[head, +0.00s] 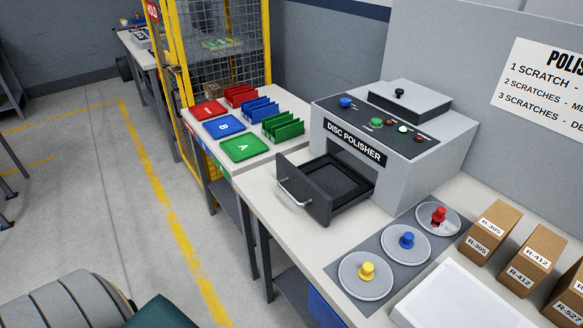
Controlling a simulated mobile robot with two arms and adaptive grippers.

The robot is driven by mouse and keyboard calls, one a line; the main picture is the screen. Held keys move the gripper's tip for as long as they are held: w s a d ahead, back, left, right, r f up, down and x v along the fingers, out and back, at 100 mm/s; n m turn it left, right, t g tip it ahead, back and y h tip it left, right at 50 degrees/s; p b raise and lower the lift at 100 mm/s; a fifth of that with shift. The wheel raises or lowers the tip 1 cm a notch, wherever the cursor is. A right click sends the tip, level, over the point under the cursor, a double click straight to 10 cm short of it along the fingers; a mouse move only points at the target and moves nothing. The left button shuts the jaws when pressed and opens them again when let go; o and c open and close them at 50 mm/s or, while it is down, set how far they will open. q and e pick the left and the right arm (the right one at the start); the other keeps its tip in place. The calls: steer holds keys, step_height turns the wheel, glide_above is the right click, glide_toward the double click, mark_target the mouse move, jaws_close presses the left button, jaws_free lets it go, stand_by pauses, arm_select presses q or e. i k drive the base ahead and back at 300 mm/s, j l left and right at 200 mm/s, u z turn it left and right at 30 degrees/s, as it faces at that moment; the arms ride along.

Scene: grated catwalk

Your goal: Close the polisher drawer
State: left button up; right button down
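The disc polisher (395,140) is a grey box on the bench, with a black "DISC POLISHER" label on its front. Its dark drawer (320,200) is pulled out toward the front left. The drawer has a light metal handle (292,197) on its front panel. A dark square recess shows inside the drawer, and I see no disc in it. Neither of my grippers shows in the head view.
Three grey round pads with yellow (367,271), blue (406,240) and red (438,215) knobs lie right of the drawer. Cardboard boxes (535,250) stand at the right. Coloured trays (243,148) and racks sit behind left. The floor before the drawer is clear.

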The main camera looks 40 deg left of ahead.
mark_target(326, 185)
steer(key=u, duration=1.05)
